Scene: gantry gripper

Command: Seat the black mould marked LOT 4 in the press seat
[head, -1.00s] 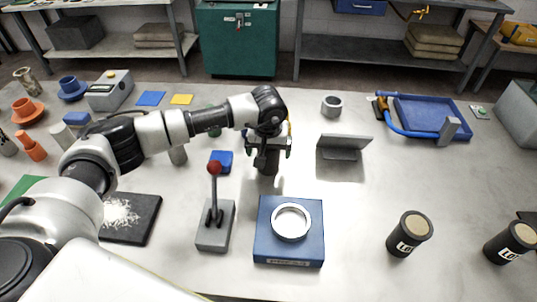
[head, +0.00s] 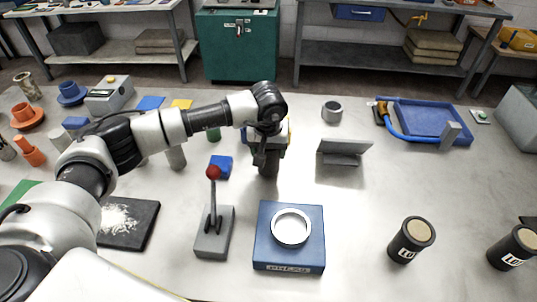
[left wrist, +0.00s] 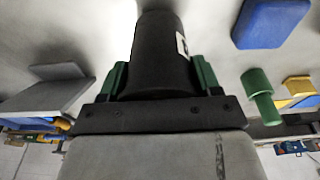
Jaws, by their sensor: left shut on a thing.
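My left gripper (head: 267,150) is shut on a black cylindrical mould (head: 267,168), behind the press seat in the head view. In the left wrist view the mould (left wrist: 160,50) stands between green finger pads, with the edge of a white label showing; its lettering is not readable. I cannot tell whether its base touches the table. The press seat is a blue block (head: 290,254) with a pale ring (head: 291,228), and the ring is empty. Two other black moulds with tan tops and partly readable labels stand right, one nearer (head: 411,241) and one at the edge (head: 514,249). My right gripper is out of view.
A grey lever box (head: 213,243) with a red knob (head: 213,172) stands left of the seat. A grey angle bracket (head: 344,151) stands right of my left gripper. A blue tray (head: 468,132) lies at the back right. The table between seat and nearer mould is clear.

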